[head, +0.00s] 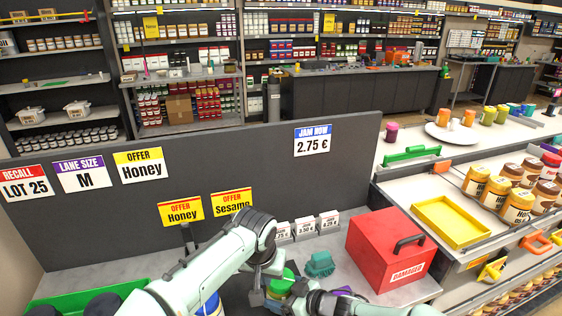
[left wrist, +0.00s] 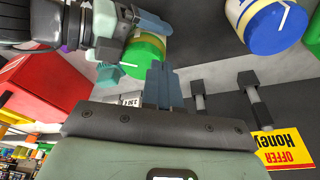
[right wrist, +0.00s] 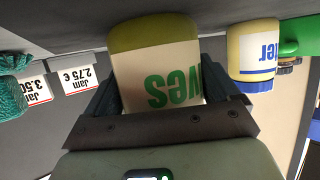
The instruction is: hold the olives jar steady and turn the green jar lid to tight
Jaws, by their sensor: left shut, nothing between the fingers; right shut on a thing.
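The olives jar (right wrist: 155,75) fills the middle of the right wrist view, its label upside down there. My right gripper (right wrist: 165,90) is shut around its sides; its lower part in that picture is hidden. The green lid (head: 283,282) shows in the head view, partly covered by my arms. In the left wrist view the green lid (left wrist: 142,58) is beside my left fingers. My left gripper (left wrist: 162,80) is shut and empty, its fingertips near the lid; I cannot tell whether they touch it. In the head view my left gripper (head: 258,292) is just left of the lid.
A jar with a blue lid (left wrist: 270,25) stands close by; its label ends in "tter" (right wrist: 252,50). A red box (head: 385,255) is at the right, with a teal item (head: 320,264) beside it. A dark panel (head: 90,220) rises behind. A green crate (head: 75,294) is at lower left.

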